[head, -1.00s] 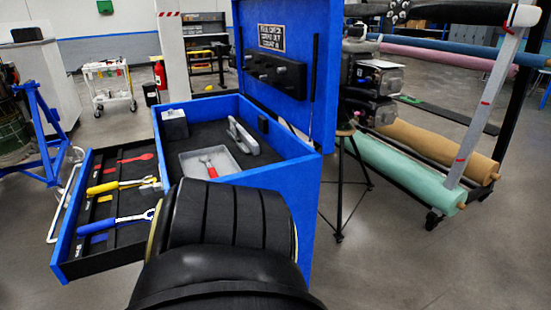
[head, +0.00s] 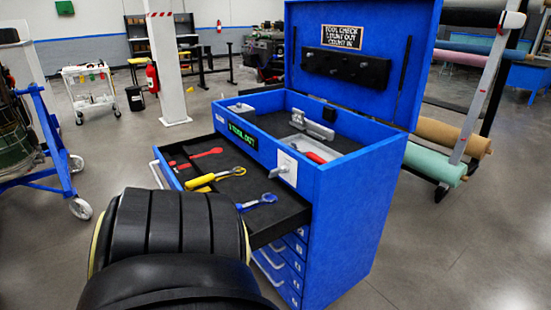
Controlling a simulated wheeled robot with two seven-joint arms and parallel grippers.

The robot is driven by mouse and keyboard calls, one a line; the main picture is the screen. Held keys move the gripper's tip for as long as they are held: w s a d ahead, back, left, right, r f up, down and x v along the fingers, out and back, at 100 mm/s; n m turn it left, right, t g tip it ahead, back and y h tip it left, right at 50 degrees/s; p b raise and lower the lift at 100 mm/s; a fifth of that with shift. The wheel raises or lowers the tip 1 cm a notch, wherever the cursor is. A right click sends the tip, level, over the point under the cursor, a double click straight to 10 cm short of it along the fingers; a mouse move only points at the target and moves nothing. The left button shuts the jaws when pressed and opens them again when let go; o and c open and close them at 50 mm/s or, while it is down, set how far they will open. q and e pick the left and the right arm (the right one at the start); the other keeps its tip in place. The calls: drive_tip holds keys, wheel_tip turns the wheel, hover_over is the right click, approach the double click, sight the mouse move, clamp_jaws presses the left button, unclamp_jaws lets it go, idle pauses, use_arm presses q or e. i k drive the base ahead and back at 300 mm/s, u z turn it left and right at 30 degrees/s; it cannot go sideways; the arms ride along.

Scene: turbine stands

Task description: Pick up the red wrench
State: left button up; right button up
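A blue tool chest (head: 345,215) stands with its lid raised and its top drawer (head: 285,222) pulled out toward the left. A red wrench (head: 207,152) lies in the drawer's far part. A yellow-handled wrench (head: 203,181) and a blue-handled wrench (head: 252,203) lie nearer in the same drawer. Another red-handled tool (head: 315,157) lies in a grey tray in the chest's top compartment, partly hidden by the front wall. Neither gripper is in view. A black link of my own arm fills the lower left and covers the drawer's near left corner.
A blue stand (head: 62,165) on casters is at the left and a white cart (head: 90,88) stands behind it. A white pillar (head: 168,65) rises behind the chest. A rack with fabric rolls (head: 435,164) is at the right. The floor right of the chest is clear.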

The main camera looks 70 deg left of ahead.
sight(316, 158)
drive_tip(key=k, duration=0.25)
drive_tip(key=u, duration=1)
